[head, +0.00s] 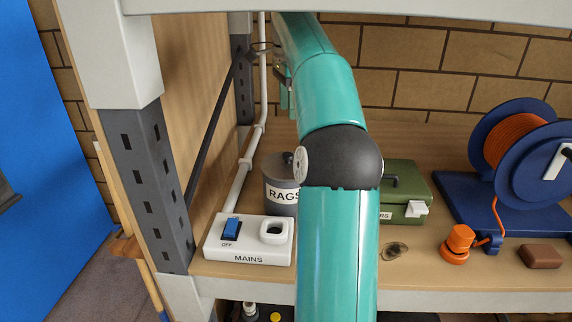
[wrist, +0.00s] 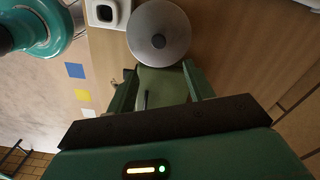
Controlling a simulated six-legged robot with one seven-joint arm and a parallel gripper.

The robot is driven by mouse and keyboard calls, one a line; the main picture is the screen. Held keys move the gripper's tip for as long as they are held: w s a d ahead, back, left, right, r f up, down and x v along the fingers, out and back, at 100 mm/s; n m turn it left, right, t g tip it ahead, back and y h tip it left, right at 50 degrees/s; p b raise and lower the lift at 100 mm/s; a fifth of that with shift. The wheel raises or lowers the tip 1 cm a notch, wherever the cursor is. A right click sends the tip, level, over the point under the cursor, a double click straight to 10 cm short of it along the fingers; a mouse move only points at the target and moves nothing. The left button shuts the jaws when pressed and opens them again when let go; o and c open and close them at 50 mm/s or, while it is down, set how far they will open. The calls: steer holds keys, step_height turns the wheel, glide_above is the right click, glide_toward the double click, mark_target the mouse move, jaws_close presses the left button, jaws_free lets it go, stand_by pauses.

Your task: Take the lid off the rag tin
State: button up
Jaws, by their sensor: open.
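The rag tin (head: 281,172) is a dark grey can labelled RAGS, upright on the shelf behind the mains box. My arm hides its right side in the head view. The fingertips point toward the lid's near edge, apart from the knob. I cannot tell their height above it.
A white mains box (head: 249,240) with a blue switch stands in front of the tin. A green box (head: 405,183) with a handle is to the right, below my fingers in the wrist view. Farther right are an orange cable reel (head: 530,150), an orange plug (head: 458,243) and a brown block (head: 540,256).

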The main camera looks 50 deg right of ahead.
step_height(320, 180, down, 13)
steer(key=shift+s+a+r, duration=0.1)
steer(key=c, duration=1)
